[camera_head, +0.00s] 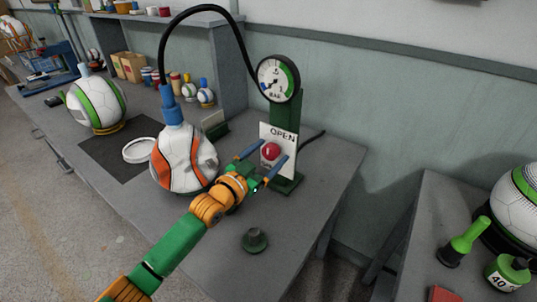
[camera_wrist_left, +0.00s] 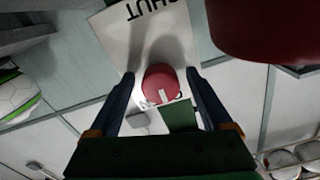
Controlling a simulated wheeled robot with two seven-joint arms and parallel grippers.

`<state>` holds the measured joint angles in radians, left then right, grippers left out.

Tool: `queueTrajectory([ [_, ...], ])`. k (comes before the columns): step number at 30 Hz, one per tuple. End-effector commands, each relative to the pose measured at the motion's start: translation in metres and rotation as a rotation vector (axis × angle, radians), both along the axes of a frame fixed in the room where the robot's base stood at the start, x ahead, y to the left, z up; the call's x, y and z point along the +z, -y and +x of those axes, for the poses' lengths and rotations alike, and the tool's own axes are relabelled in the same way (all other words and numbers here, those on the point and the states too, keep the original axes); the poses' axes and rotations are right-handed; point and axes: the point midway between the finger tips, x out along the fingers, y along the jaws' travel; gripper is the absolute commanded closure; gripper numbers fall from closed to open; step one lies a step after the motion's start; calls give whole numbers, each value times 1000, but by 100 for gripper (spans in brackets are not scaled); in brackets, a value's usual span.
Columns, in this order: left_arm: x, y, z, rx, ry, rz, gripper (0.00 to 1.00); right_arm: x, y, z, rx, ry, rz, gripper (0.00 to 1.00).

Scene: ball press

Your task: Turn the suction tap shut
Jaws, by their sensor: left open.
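The suction tap is a red round knob (camera_head: 270,151) with a white mark, on a white plate (camera_head: 283,137) reading OPEN at the top. In the left wrist view the red knob (camera_wrist_left: 160,82) shows between my fingers, and SHUT shows upside down on the plate (camera_wrist_left: 148,30). My left gripper (camera_head: 274,150) is open, with one blue finger on each side of the knob. I cannot tell whether the fingers touch it. The plate is on a green stand (camera_head: 285,115) with a round gauge (camera_head: 278,79). My right gripper is not in view.
A dented orange-and-white ball (camera_head: 180,160) stands left of the stand, with a black hose (camera_head: 190,14) arching from its blue cap to the gauge.

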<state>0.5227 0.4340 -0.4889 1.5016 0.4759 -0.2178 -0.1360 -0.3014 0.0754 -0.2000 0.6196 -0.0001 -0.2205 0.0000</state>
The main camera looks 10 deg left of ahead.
Motion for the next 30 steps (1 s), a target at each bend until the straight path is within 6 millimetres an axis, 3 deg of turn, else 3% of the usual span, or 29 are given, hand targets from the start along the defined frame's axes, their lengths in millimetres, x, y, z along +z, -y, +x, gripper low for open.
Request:
queueTrajectory([
  [2,0,0,0,0,0,0,20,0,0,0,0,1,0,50],
  [11,0,0,0,0,-1,0,100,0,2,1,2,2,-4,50],
  [20,1,0,0,0,-17,-42,100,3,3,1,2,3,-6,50],
  [30,1,1,-1,1,-110,-265,100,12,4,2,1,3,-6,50],
])
